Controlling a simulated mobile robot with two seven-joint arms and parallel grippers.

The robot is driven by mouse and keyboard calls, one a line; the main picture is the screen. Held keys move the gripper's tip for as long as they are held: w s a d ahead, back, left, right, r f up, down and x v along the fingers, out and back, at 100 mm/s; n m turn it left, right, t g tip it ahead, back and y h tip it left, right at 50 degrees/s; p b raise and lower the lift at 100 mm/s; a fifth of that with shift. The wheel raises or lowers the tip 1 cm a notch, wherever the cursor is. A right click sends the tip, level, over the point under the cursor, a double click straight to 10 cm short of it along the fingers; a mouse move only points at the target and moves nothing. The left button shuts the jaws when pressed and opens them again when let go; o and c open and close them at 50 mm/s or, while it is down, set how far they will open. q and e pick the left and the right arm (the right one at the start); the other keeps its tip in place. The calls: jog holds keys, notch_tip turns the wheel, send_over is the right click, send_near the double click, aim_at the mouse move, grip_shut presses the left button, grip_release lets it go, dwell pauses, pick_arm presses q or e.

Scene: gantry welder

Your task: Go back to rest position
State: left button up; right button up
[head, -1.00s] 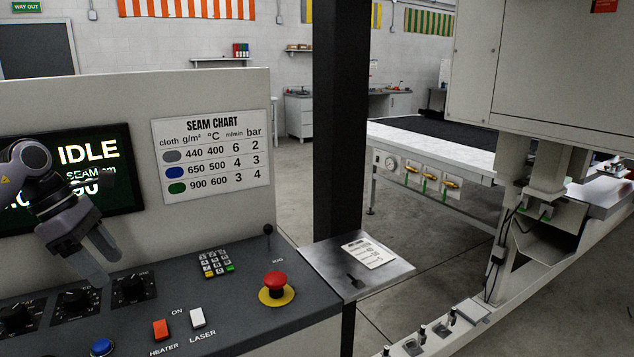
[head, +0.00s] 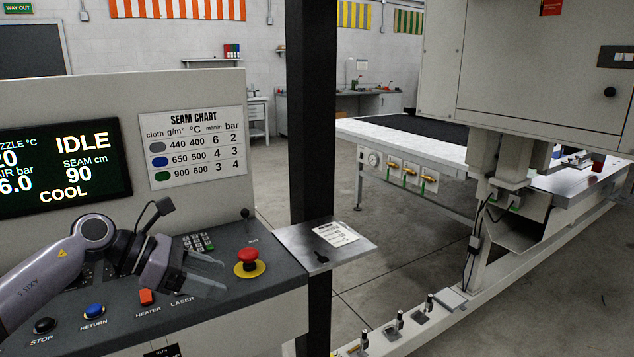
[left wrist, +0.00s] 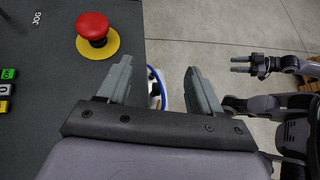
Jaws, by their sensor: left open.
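My left gripper (head: 222,277) is open and empty in the head view, above the right part of the dark control panel (head: 222,330), just left of and below the red emergency-stop button (head: 248,256). In the left wrist view its two fingers (left wrist: 158,64) stand apart with nothing between them, past the panel edge, over the floor and a white and blue part of something below. My right gripper (left wrist: 240,65) shows small at the right of the left wrist view, its two prongs apart and empty, over bare floor. The screen (head: 62,168) reads IDLE and COOL.
A dark post (head: 312,120) and a metal shelf (head: 352,246) with a card stand right of the console. The white rail (head: 480,310) and welder body (head: 540,70) lie at right. Open floor (head: 400,225) lies between. The keypad (head: 196,242) is close behind the gripper.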

pick_arm(q)
jog(key=s+d+r+n+t+h, duration=0.3)
jog(key=d+n+t+h, duration=0.3)
jog(key=d+n+t, duration=0.35)
jog(key=s+a+f+n+t+y, duration=0.1)
jog(key=s+a+f+n+y, duration=0.55)
jog(key=n, duration=0.85)
jog(key=s+a+f+n+t+y, duration=0.1)
jog(key=a+f+n+y, duration=0.4)
jog(key=n+y, duration=0.7)
jog(key=s+a+f+n+g+h, duration=0.1)
jog(key=s+f+n+g, duration=0.55)
jog(key=s, duration=0.55)
jog(key=s+a+f+n+g+h, duration=0.1)
jog(key=s+f+n+g, duration=0.5)
jog(key=s, duration=0.6)
jog(key=w+d+f+m+t+h, duration=0.1)
jog(key=w+d+f+t, duration=0.2)
jog(key=w+f+t, duration=0.3)
jog(key=shift+w+f+m+t+h, duration=0.2)
jog(key=shift+f+m+t+h, duration=0.2)
jog(key=shift+f+t, duration=0.95)
